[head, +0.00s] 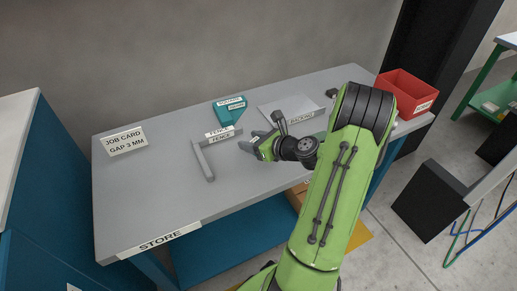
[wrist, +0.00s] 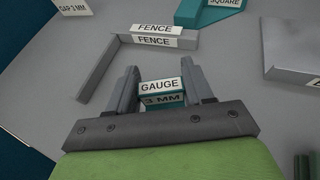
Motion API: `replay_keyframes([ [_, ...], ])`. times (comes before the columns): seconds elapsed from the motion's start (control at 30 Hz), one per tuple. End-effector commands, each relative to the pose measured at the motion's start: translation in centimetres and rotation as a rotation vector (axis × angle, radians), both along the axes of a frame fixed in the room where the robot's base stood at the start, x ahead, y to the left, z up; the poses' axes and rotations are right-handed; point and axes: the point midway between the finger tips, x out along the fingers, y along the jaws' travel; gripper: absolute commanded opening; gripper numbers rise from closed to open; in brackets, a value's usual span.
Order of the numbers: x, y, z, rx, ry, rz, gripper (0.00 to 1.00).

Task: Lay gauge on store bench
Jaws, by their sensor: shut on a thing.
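The gauge (wrist: 163,92) is a small teal block with white labels reading GAUGE and 3 MM, seen in the wrist view. My gripper (wrist: 160,88) is shut on it, one finger on each side. In the head view my gripper (head: 259,146) is low over the middle of the store bench (head: 150,205), to the right of the fence. The gauge is hard to make out there. I cannot tell whether the gauge touches the bench top. The bench is grey-topped with a STORE label on its front edge.
The grey L-shaped fence (head: 204,162) lies close left of my gripper. A teal square (head: 230,112) and a packing piece (head: 290,112) stand behind. A red bin (head: 404,93) is at the right end, a job card (head: 125,140) at the left. The front left bench top is clear.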

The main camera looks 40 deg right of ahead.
Motion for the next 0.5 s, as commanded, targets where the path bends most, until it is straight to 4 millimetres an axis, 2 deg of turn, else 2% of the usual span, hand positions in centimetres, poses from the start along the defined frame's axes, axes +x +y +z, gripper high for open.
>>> replay_keyframes([
  [0.27, 0.0, 0.0, -4.6, 0.001, -0.001, 0.0, 0.22],
  [0.5, 0.0, 0.0, -4.5, -0.001, -0.001, 0.0, 0.22],
])
